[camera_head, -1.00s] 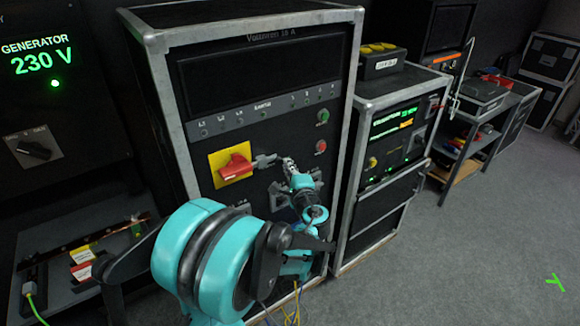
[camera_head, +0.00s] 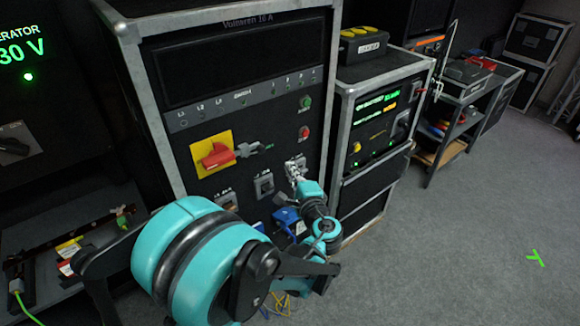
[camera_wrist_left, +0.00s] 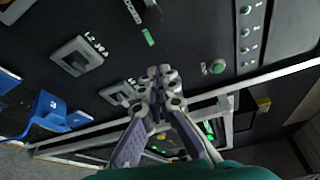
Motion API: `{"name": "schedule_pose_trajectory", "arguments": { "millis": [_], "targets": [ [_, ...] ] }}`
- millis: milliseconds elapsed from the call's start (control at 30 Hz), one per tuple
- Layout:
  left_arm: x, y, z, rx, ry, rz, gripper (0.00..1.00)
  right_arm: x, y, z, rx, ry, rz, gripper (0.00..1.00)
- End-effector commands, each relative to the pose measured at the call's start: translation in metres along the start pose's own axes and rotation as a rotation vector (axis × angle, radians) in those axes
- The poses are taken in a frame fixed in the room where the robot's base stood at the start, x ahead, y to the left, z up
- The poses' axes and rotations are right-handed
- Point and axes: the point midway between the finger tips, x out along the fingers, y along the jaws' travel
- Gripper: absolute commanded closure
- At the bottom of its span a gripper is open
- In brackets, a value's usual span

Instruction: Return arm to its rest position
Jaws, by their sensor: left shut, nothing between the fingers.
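My left arm comes in from the lower left in the head view. Its gripper (camera_head: 293,168) is shut and empty in front of the right part of the distribution cabinet (camera_head: 240,125). It is right of and a little below the red rotary switch (camera_head: 216,155) on its yellow plate, apart from the switch. In the left wrist view, the closed gripper fingers (camera_wrist_left: 163,76) point at the dark panel beside the breaker switches (camera_wrist_left: 76,57). Whether the tips touch the panel is hard to tell. My right gripper is not in view.
Blue connectors (camera_head: 287,222) are on the lower panel, close to my left arm. A generator panel stands at the left. A smaller rack (camera_head: 375,125) with a lit display stands right of the cabinet. Open grey floor (camera_head: 450,240) lies to the right.

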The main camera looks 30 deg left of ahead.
Motion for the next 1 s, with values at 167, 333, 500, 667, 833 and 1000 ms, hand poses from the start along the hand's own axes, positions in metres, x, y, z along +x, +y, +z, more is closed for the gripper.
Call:
{"name": "schedule_pose_trajectory", "arguments": {
  "millis": [167, 333, 500, 667, 833, 1000],
  "targets": [
    [0.000, 0.000, 0.000, 0.000, 0.001, 0.000, 1.00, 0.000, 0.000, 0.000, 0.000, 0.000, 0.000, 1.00],
    [0.000, 0.000, 0.000, 0.000, 0.001, 0.000, 1.00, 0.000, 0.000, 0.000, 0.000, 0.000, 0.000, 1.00],
    [-0.004, 0.005, 0.006, -0.058, 0.011, 0.059, 1.00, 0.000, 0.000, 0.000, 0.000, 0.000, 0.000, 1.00],
    [-0.029, 0.028, 0.022, -0.273, 0.041, 0.271, 1.00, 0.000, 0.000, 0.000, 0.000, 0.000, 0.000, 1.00],
    [-0.084, 0.060, 0.031, -0.576, 0.071, 0.572, 1.00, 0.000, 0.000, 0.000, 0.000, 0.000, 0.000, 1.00],
    [-0.154, 0.084, 0.029, -0.864, 0.082, 0.865, 1.00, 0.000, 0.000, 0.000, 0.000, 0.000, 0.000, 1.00]
  ]
}}
